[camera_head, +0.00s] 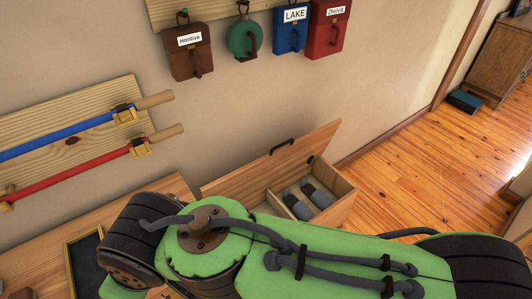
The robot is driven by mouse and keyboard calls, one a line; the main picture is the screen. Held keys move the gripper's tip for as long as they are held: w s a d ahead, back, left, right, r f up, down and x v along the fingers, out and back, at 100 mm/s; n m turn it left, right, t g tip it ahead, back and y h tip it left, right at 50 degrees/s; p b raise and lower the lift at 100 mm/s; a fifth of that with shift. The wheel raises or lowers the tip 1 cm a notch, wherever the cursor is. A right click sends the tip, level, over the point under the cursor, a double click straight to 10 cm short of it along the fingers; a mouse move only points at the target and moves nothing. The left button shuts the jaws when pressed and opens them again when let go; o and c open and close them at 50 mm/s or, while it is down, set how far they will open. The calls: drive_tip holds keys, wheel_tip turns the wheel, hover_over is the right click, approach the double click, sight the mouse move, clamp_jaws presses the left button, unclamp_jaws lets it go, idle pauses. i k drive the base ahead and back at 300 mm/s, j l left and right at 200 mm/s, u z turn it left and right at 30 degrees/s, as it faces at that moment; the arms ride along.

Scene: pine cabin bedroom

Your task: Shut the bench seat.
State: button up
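My gripper is not visible in this view.
Several labelled bags (289,31) hang from a rail on the wall above. A wooden rack (75,140) with blue and red poles is at left. A dark framed board (84,265) is at lower left. The plank floor (425,150) at right is mostly clear, with a cabinet (502,55) farther back.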

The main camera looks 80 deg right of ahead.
sight(242, 183)
drive_tip(key=z, duration=2.65)
drive_tip(key=i+l+u, duration=0.25)
drive_tip(key=l+u, duration=0.25)
